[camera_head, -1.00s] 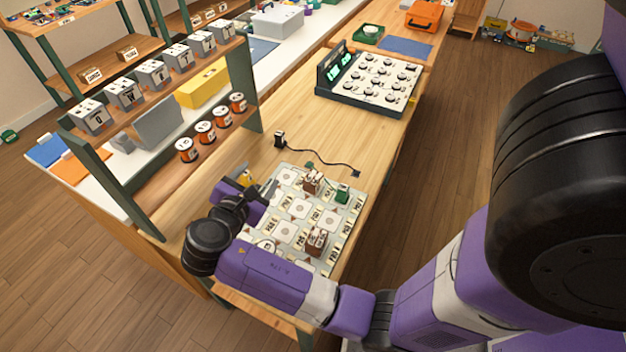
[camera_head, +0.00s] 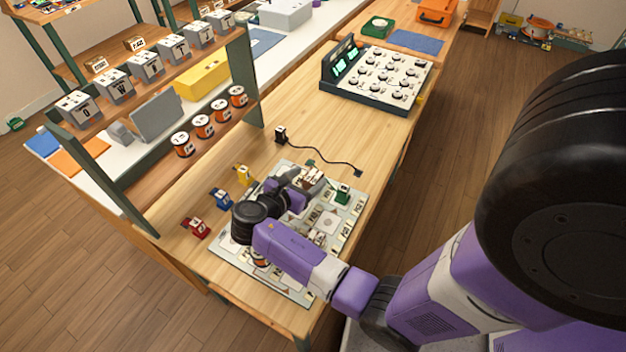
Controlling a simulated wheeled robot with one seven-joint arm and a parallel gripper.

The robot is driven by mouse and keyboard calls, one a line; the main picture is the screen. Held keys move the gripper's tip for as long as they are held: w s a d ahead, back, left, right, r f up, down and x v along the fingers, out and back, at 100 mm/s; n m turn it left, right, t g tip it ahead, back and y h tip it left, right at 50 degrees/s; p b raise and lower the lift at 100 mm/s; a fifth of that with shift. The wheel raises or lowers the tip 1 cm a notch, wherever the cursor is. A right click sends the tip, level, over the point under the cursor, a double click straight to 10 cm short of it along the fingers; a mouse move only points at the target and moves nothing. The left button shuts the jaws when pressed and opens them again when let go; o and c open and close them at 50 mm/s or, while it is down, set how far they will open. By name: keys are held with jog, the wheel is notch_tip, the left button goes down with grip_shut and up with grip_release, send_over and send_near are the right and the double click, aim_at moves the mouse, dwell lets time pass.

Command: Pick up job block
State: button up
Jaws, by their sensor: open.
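A small brown block with a pale top (camera_head: 313,177) stands on the patterned board (camera_head: 338,228) on the wooden bench. No label on it is readable, so I cannot tell for sure that it is the job block. My gripper (camera_head: 298,184) is open and low over the upper part of the board, just left of this block. The fingers hide part of the block, and I cannot tell whether they touch it. A green block (camera_head: 342,195) stands on the board to the right. My arm covers the board's middle and lower left.
Red (camera_head: 195,227), blue (camera_head: 220,198) and yellow (camera_head: 243,174) pieces stand left of the board. A black plug (camera_head: 281,134) with a cable lies behind it. A dial panel (camera_head: 375,78) stands farther back. A shelf with orange spools (camera_head: 203,126) is at left.

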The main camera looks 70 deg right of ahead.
aim_at(318, 173)
jog(key=x, duration=0.5)
jog(key=shift+s+r+p, duration=0.1)
jog(key=shift+s+p, duration=0.2)
jog(key=shift+p, duration=0.1)
grip_shut()
